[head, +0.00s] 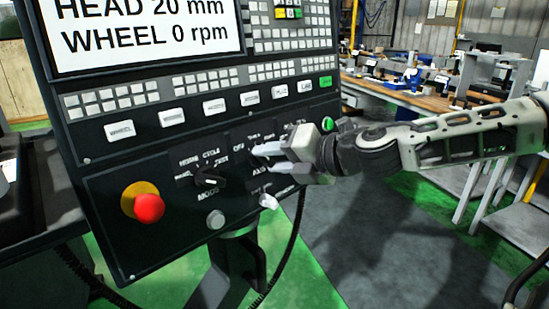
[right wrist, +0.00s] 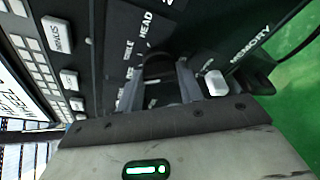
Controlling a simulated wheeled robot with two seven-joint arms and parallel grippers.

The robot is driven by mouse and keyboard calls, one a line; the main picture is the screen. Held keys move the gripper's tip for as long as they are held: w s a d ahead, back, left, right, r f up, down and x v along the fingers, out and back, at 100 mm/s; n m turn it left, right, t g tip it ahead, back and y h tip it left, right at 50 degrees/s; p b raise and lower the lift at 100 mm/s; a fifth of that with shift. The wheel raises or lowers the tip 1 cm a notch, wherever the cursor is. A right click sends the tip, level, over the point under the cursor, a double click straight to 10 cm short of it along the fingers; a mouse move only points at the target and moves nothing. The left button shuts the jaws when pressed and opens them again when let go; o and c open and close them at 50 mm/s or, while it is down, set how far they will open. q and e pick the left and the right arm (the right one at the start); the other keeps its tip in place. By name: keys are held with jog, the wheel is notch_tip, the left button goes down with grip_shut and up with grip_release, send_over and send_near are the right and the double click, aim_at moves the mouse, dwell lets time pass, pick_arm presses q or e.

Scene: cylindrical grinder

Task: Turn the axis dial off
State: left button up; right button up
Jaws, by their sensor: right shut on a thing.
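The axis dial (right wrist: 158,68) is a dark knob on the sloped black control panel, near labels that look like OFF and AXIS. My right gripper (head: 258,158) comes in from the right, with its pale fingertips at the panel on either side of the dial. It is shut on the dial, which it mostly hides in the head view. In the right wrist view the fingers (right wrist: 160,88) stand around the dark knob. The dial's exact pointer setting cannot be read. My left gripper is not in view.
Left of the axis dial are the mode dial (head: 209,179), a grey button (head: 215,219) and a red emergency stop (head: 149,208). A white switch (head: 268,201) sits just below my gripper, and a green button (head: 327,124) above right. The screen (head: 150,38) reads HEAD 20 mm, WHEEL 0 rpm.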

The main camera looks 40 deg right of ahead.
jog(key=shift+n, duration=0.5)
jog(key=o, duration=1)
